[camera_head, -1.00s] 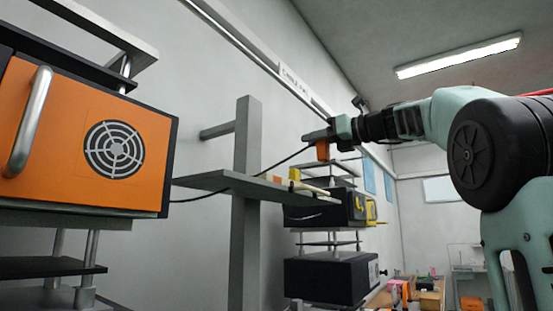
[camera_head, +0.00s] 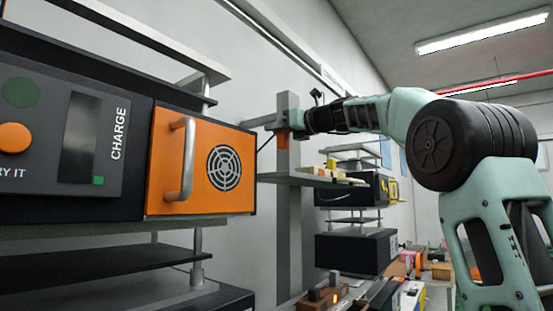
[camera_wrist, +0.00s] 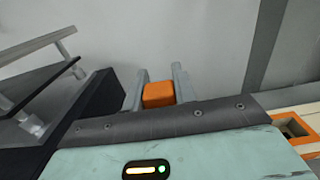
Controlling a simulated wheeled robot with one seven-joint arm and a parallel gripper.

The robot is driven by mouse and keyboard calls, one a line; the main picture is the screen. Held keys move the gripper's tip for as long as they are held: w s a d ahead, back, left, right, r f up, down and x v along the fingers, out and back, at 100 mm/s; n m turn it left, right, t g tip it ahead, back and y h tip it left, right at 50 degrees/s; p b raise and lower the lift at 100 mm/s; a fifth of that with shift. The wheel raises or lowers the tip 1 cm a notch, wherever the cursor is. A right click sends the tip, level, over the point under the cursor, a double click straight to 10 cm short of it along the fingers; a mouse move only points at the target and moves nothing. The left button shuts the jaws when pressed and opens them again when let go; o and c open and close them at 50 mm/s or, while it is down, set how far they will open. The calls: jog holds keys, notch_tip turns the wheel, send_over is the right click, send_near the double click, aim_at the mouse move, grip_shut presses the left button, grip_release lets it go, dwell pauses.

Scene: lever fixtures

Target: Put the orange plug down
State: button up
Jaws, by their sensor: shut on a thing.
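The orange plug (camera_head: 282,140) is held at the end of my arm in the head view, in front of the grey post. My gripper (camera_head: 280,124) is shut on it. In the wrist view the plug (camera_wrist: 159,94) sits between the two grey fingers of my gripper (camera_wrist: 159,88). A black cable (camera_head: 265,144) runs down and left from the plug. The plug is held above the grey shelf (camera_head: 285,179), with a visible gap between them. The plug's lower end is hard to make out.
A black unit with an orange door (camera_head: 200,190) and a silver handle stands at the left. Small pale and yellow pieces (camera_head: 335,171) lie on the shelf's right part. Black boxes (camera_head: 355,251) stand behind. The wrist view shows an orange-rimmed opening (camera_wrist: 292,128) at right.

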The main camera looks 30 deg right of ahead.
aim_at(278, 149)
jog(key=shift+f+b, duration=0.45)
jog(key=shift+f, duration=2.55)
jog(key=shift+f, duration=0.1)
jog(key=o, duration=1)
